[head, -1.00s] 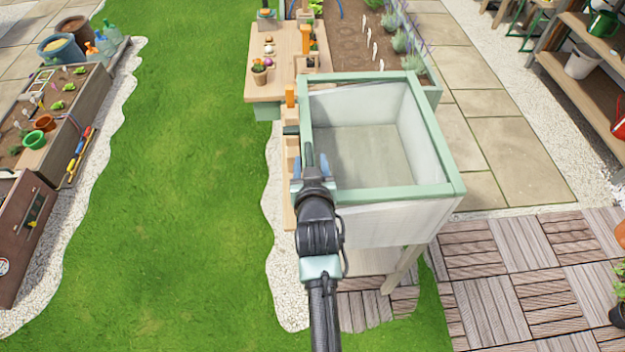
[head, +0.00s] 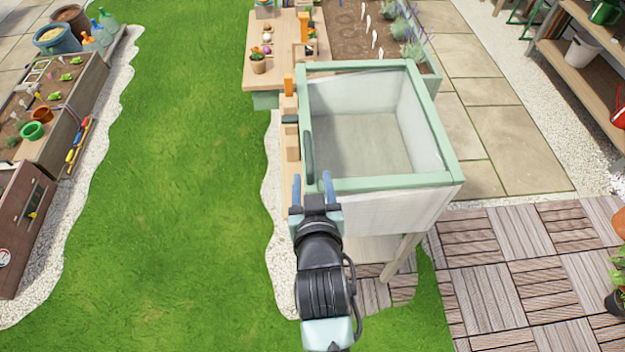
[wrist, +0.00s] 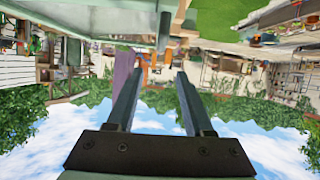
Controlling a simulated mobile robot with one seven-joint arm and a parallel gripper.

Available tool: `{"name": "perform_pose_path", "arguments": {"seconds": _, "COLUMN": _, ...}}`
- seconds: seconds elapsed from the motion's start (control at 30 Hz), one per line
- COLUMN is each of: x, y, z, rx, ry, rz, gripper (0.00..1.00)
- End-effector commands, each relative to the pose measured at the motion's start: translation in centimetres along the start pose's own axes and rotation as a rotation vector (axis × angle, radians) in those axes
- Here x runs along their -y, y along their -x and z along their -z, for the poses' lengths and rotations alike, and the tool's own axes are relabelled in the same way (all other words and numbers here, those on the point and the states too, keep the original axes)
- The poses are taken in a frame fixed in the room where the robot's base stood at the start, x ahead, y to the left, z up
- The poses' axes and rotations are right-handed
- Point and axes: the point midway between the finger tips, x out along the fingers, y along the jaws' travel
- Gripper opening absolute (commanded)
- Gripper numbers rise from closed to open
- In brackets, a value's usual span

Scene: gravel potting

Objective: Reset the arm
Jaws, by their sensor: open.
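My gripper (head: 312,184) is open, with nothing between its fingers. In the head view it is at the near left corner of a raised box (head: 388,184) with a pale green rim and whitish walls. The box looks empty inside. A dark green handle-like bar (head: 309,158) stands at the box's left side, just beyond my fingertips and apart from them as far as I can tell. In the wrist view the two fingers of my gripper (wrist: 154,75) are spread, and the garden appears upside down behind them.
A wooden table (head: 270,72) with a small potted plant (head: 258,62) stands beyond the box. Planter beds (head: 75,125) are at the left and a shelf (head: 575,75) is at the right. Open grass (head: 190,180) lies left of the box.

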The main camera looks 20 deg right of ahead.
Motion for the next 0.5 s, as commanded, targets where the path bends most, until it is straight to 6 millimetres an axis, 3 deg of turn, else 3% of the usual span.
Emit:
{"name": "perform_pose_path", "arguments": {"seconds": 0.37, "x": 0.0, "y": 0.0, "z": 0.1, "rx": -0.001, "ry": 0.0, "rz": 0.0, "gripper": 0.52}}
{"name": "perform_pose_path", "arguments": {"seconds": 0.47, "x": 0.3, "y": 0.0, "z": 1.8, "rx": -0.033, "ry": -0.001, "rz": 0.007, "gripper": 0.52}}
{"name": "perform_pose_path", "arguments": {"seconds": 0.5, "x": 0.6, "y": 0.1, "z": 3.3, "rx": -0.058, "ry": -0.003, "rz": 0.013, "gripper": 0.52}}
